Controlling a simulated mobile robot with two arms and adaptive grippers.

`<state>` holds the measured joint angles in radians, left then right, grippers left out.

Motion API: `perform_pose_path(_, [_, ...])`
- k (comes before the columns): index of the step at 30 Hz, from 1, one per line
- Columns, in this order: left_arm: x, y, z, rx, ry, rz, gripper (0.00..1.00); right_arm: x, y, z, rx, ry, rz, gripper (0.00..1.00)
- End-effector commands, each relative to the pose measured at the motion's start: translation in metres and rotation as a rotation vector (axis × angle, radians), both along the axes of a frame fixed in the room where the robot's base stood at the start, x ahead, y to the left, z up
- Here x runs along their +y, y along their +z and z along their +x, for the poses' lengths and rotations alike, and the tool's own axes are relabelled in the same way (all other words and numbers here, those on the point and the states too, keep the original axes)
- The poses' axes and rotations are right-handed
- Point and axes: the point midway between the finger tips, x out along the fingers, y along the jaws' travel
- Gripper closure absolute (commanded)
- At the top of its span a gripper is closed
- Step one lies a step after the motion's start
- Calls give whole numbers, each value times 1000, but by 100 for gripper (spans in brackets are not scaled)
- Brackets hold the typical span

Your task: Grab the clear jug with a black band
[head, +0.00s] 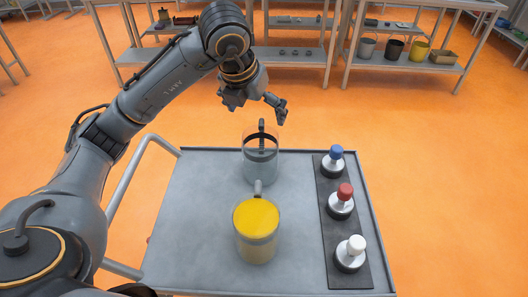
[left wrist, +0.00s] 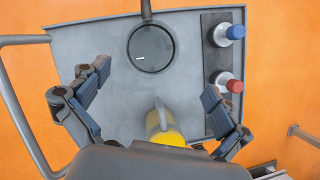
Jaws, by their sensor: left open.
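The clear jug with a black band (head: 261,168) stands upright at the far middle of the grey cart top, its handle pointing away. In the left wrist view the clear jug (left wrist: 152,48) shows from above as a dark ring with its handle at the top edge. My left gripper (head: 279,108) is above the jug and apart from it. In the left wrist view my left gripper (left wrist: 155,88) has its two fingers spread wide with nothing between the tips. The right gripper is not in view.
A jug with yellow contents (head: 256,228) stands just nearer than the clear jug. A dark strip (head: 328,217) along the cart's right side holds blue, red and white knobbed pieces. The cart's left part is clear. Shelves with buckets (head: 392,48) stand behind.

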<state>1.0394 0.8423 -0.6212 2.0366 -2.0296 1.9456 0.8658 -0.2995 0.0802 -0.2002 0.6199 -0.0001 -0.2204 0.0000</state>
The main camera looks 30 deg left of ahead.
Motion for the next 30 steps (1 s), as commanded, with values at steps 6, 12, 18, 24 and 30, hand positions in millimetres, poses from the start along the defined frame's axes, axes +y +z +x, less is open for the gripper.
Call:
perform_pose_path(6, [8,-28,10,9,20,20,0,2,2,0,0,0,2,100])
perform_pose_path(12, [7,-62,25,7,18,17,0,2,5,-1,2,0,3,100])
perform_pose_path(18, [8,-77,32,4,16,17,0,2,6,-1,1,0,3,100])
perform_pose_path(24, [11,-97,43,8,18,16,0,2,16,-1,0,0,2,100])
perform_pose_path(30, [12,-121,54,5,16,16,0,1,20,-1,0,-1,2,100])
